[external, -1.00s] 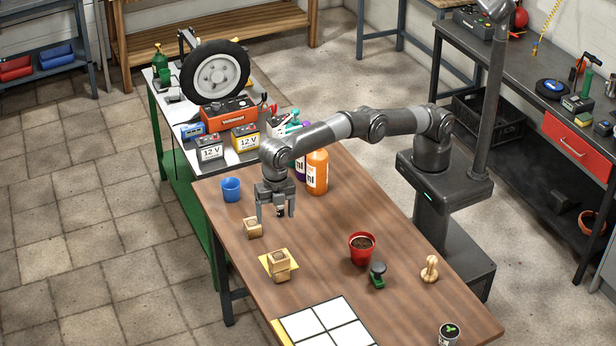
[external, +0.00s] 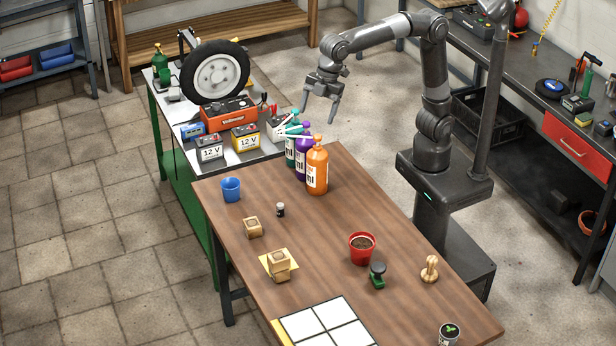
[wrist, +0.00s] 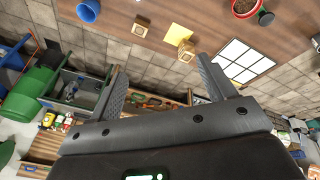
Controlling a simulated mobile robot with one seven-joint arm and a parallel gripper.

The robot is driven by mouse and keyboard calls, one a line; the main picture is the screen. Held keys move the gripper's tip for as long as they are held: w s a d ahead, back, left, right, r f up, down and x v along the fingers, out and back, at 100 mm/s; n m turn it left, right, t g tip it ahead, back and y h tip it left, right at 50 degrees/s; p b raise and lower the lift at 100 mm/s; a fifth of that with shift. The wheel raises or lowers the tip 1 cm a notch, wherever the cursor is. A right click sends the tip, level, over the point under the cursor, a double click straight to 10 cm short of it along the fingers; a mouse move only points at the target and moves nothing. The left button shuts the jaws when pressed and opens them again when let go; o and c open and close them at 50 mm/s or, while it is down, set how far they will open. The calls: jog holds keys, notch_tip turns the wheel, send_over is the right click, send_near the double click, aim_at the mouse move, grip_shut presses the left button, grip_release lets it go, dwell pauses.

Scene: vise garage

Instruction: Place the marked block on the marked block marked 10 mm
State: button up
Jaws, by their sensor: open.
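A light wooden block (external: 252,227) with a darker mark on top sits on the brown table. It also shows in the wrist view (wrist: 141,30). I cannot read any 10 mm marking. My gripper (external: 318,113) is open and empty, raised behind the table's far end, well away from the blocks. Its spread fingers show in the wrist view (wrist: 160,65).
Orange (external: 317,168), purple and green bottles stand at the table's far end. A blue cup (external: 231,189), small dark cylinder (external: 280,210), red pot (external: 361,247), green-based item (external: 377,274) and wooden figure (external: 429,268) stand around. A white grid (external: 325,322) lies in front.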

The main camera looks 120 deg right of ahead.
jog(key=s+d+f+m, duration=0.2)
jog(key=s+f, duration=0.2)
jog(key=s, duration=0.5)
jog(key=s+d+f+m+t, duration=0.1)
jog(key=s+d+f+m, duration=0.2)
jog(key=s, duration=0.7)
jog(key=s+d+f+m+t, duration=0.1)
jog(key=s+d+f+m, duration=0.1)
jog(key=s+f, duration=0.3)
jog(key=s+d, duration=0.1)
jog(key=s, duration=0.3)
jog(key=shift+s+m, duration=0.35)
jog(key=shift+m, duration=0.05)
